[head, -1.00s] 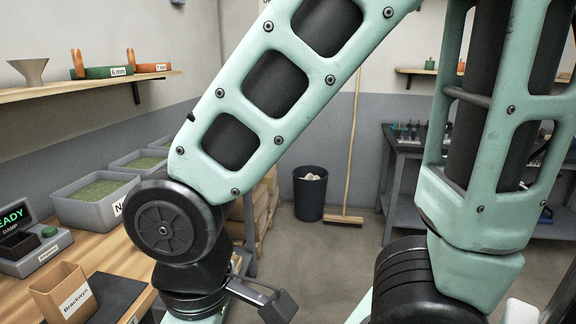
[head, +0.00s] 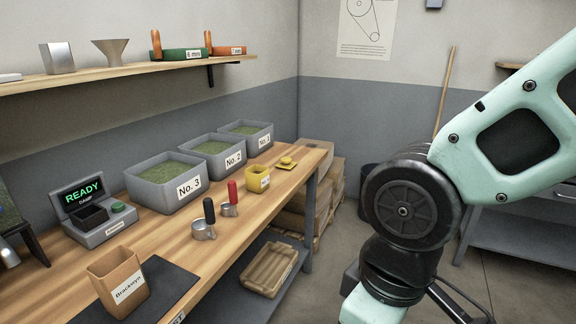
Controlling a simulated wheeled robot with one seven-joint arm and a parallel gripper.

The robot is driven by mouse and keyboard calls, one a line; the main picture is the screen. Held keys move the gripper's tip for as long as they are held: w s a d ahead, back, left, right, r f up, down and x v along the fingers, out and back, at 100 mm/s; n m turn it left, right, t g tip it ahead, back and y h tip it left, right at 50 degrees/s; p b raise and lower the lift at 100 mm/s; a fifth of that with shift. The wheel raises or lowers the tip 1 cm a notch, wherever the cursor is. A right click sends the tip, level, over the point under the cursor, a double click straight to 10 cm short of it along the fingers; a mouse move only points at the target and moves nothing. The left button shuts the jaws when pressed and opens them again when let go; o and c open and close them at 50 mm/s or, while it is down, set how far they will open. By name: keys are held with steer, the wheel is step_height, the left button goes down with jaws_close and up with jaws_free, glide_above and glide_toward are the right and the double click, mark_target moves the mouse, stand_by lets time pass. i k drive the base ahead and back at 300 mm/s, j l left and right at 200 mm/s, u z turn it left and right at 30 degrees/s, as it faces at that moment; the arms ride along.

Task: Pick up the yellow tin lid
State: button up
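The yellow tin lid (head: 286,164) appears as a flat yellow piece with a raised knob. It lies on the far end of the wooden bench (head: 170,249), near the bench's right edge. An open yellow tin (head: 257,186) with a white label stands just in front and to the left of it, apart from it. My arm crosses the right side of the head view, and its gripper is out of the picture. Nothing hides the lid.
Grey bins of green beans, No. 3 (head: 166,203), No. 2 (head: 216,171) and one behind, line the bench's back. Two scoops (head: 206,232) (head: 229,210), a tan box (head: 119,299) and a damp meter (head: 97,236) stand nearer. A shelf (head: 135,70) hangs above.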

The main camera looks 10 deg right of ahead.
mark_target(286, 163)
steer(key=i+l+u, duration=0.15)
steer(key=i, duration=0.45)
steer(key=i+l+u, duration=0.2)
steer(key=i, duration=0.4)
steer(key=i+l+u, duration=0.15)
steer(key=i+l, duration=0.25)
steer(key=i, duration=0.15)
steer(key=i+l+u, duration=0.2)
steer(key=i+l, duration=0.2)
steer(key=i, duration=0.15)
